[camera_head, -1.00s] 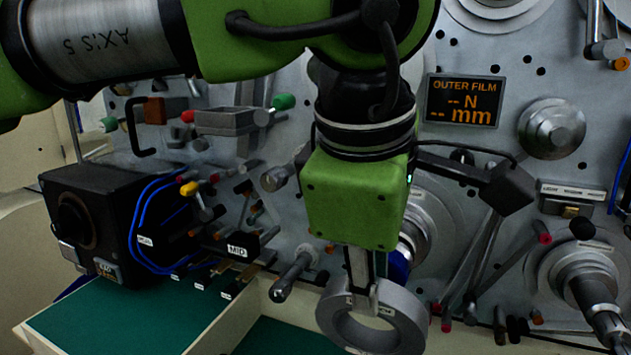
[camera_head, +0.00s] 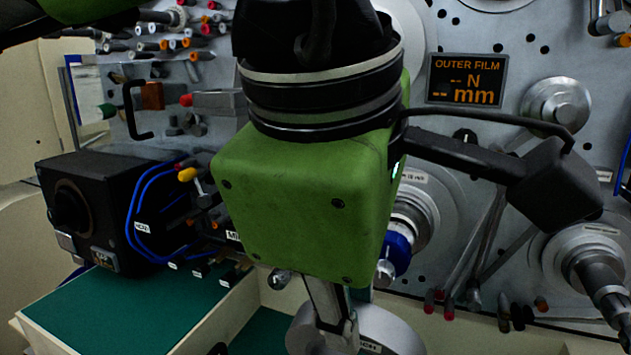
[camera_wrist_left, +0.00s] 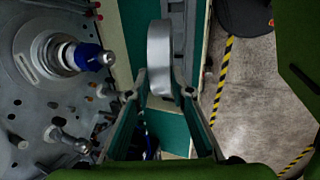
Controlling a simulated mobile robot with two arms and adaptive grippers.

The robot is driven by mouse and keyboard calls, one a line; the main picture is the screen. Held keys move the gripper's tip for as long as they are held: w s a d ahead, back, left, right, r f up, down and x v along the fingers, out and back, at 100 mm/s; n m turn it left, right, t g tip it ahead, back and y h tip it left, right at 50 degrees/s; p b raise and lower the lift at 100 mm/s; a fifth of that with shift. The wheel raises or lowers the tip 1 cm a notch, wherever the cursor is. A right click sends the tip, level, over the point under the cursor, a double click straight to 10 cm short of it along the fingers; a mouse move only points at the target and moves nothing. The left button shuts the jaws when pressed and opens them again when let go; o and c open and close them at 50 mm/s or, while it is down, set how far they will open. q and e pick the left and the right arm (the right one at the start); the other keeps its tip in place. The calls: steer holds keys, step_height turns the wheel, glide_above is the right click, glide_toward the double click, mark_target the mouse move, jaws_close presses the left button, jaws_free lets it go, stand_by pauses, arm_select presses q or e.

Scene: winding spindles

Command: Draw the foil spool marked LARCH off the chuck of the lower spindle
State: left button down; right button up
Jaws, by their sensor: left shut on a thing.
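The foil spool (camera_head: 392,328) is a thick grey metal ring with a small white label, of which only the end "CH" reads. It is cut by the bottom edge of the head view. In the left wrist view the spool (camera_wrist_left: 160,58) is seen edge-on. My left gripper (camera_head: 338,332) is shut on it, one finger on each side, as the left wrist view (camera_wrist_left: 162,93) shows. The blue chuck (camera_head: 397,250) with its silver nose is bare, behind my gripper; the chuck (camera_wrist_left: 88,57) is left of the spool in the wrist view, clearly apart. My right gripper is not in view.
Another spindle (camera_head: 598,280) juts out at the right. A green-topped bench (camera_head: 120,310) with a pale edge lies at the lower left, a black motor box (camera_head: 95,215) behind it. Rods and pegs stick out of the grey panel. Striped floor (camera_wrist_left: 250,90) shows beyond the spool.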

arm_select(q)
steer(key=shift+s+a+b, duration=0.25)
steer(key=shift+s+a, duration=0.1)
steer(key=shift+s, duration=0.45)
steer(key=shift+s+a+b, duration=0.2)
steer(key=shift+s+a, duration=0.15)
steer(key=shift+s, duration=0.45)
steer(key=shift+w+r, duration=0.1)
